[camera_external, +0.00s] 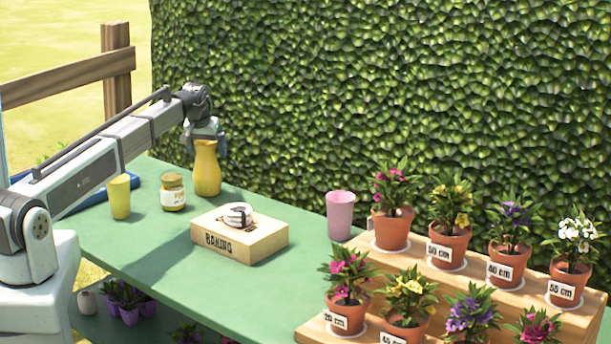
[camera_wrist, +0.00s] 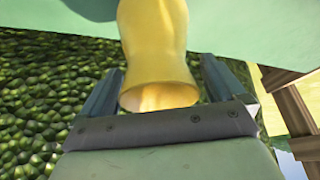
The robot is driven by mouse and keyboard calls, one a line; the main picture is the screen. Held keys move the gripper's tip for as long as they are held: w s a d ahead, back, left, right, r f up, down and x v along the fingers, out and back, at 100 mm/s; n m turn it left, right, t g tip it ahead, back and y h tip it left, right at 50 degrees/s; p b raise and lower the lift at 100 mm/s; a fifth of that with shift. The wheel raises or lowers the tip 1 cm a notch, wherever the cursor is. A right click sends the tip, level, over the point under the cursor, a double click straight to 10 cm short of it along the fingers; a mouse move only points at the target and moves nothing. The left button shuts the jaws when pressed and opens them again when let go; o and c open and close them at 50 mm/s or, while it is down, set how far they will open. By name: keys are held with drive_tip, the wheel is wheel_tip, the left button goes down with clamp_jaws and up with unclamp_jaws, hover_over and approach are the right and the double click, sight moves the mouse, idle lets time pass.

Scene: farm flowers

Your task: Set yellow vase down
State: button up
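The yellow vase (camera_external: 207,170) is upright at the back left of the green table, close to the hedge; its base appears to be at the tabletop, but I cannot tell exact contact. My gripper (camera_external: 206,138) is above it, pointing down, with its fingers on either side of the vase's upper part. In the wrist view the vase (camera_wrist: 155,45) stands between the two fingers of my gripper (camera_wrist: 160,65). A gap shows between the neck and the right finger, and a narrower one on the left, so the fingers look open around it.
A honey-colored jar (camera_external: 173,192) and a yellow cup (camera_external: 120,197) stand left of the vase. A wooden box (camera_external: 240,241) marked "BAKING" with a striped item is in front. A pink cup (camera_external: 340,216) and a stepped wooden stand (camera_external: 400,262) with several potted flowers are to the right.

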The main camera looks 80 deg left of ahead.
drive_tip(key=v, duration=1.2)
drive_tip(key=shift+r, duration=0.15)
idle(0.6)
